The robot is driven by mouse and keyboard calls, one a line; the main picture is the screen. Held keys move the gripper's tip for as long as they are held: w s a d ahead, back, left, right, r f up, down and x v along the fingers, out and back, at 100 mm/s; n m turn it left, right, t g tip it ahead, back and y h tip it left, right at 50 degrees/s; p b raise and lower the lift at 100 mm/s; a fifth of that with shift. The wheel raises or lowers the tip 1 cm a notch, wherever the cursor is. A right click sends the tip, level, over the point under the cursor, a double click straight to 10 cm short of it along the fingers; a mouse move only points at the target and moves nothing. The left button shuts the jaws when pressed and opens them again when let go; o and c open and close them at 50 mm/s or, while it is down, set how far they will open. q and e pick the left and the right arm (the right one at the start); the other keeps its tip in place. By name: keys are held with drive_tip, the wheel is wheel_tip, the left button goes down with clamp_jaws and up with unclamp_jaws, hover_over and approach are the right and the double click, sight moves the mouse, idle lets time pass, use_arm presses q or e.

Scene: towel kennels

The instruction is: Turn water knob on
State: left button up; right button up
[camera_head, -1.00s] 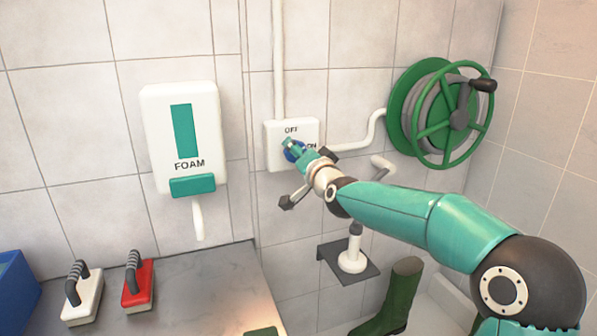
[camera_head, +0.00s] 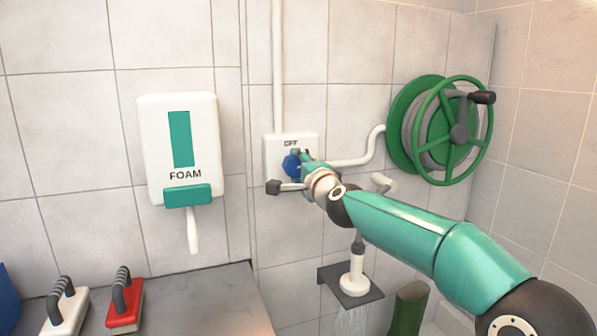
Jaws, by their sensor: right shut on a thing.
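The blue water knob (camera_head: 291,165) sits on a white wall box (camera_head: 274,150) marked OFF at its top. My right gripper (camera_head: 299,163) is at the box, shut on the knob and covering its right side. The ON mark is hidden behind the gripper. A white spray head (camera_head: 352,286) rests in a dark wall bracket (camera_head: 371,297) below, and fine water streams fall from it. My left gripper is not in view.
A white FOAM dispenser (camera_head: 180,140) hangs on the wall to the left. A green hose reel (camera_head: 400,125) is on the wall to the right. A white brush (camera_head: 62,312) and a red brush (camera_head: 126,306) lie on the grey counter (camera_head: 205,305). A green boot (camera_head: 408,308) stands below.

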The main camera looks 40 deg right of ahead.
drive_tip(key=shift+d+f, duration=0.1)
drive_tip(key=shift+f, duration=0.1)
idle(0.3)
drive_tip(key=o, duration=1.1)
drive_tip(key=shift+s+r, duration=0.1)
drive_tip(key=shift+s, duration=0.05)
drive_tip(key=shift+v, duration=5.85)
